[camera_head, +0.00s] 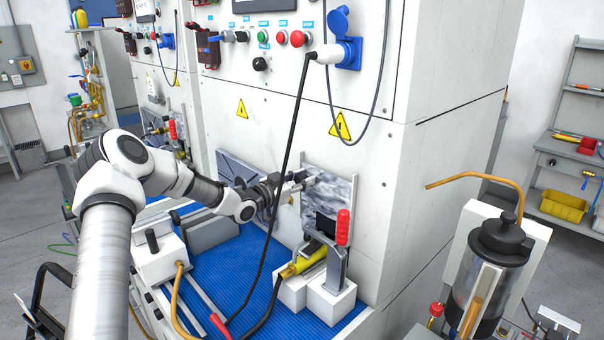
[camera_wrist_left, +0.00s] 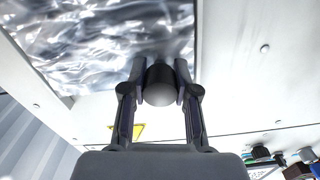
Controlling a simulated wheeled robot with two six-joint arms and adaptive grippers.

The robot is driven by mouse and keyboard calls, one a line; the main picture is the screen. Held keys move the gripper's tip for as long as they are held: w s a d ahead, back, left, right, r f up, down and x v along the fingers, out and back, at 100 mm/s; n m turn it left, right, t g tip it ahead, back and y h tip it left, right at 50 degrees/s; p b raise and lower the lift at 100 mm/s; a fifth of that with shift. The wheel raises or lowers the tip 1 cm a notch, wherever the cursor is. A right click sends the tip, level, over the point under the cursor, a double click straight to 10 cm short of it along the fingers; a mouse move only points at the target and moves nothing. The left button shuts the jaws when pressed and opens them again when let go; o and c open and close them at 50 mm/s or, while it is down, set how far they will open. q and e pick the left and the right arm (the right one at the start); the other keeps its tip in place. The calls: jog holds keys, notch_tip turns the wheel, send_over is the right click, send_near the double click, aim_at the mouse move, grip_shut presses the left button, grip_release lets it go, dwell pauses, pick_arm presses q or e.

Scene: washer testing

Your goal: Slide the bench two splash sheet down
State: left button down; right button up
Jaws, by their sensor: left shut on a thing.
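The splash sheet (camera_head: 335,192) is a silvery, mottled, see-through panel on the white front of the bench cabinet, above the blue work surface. My left gripper (camera_head: 303,181) reaches in from the left at the sheet's left part. In the left wrist view the sheet (camera_wrist_left: 105,45) fills the upper left. There my left gripper (camera_wrist_left: 160,82) is shut around a dark rounded knob (camera_wrist_left: 160,88) at the sheet's edge, with a finger on each side. My right gripper is not in view.
A blue mat (camera_head: 225,270) covers the bench top. A clamp with a red handle (camera_head: 343,228) and a yellow cylinder (camera_head: 304,260) stand before the sheet. A black cable (camera_head: 289,150) hangs down beside my left gripper. A pump-like vessel (camera_head: 492,265) stands at right.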

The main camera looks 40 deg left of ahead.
pick_arm(q)
notch_tip(320, 180, down, 4)
jog(key=shift+f+b, duration=0.15)
jog(key=shift+b, duration=0.65)
jog(key=shift+d, duration=0.1)
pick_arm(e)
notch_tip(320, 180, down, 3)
pick_arm(q)
jog(key=c, duration=0.8)
grip_release()
jog(key=shift+c, duration=0.2)
jog(key=shift+w+f, duration=0.15)
jog(key=shift+w, duration=0.1)
jog(key=shift+s, duration=0.5)
send_near(311, 189)
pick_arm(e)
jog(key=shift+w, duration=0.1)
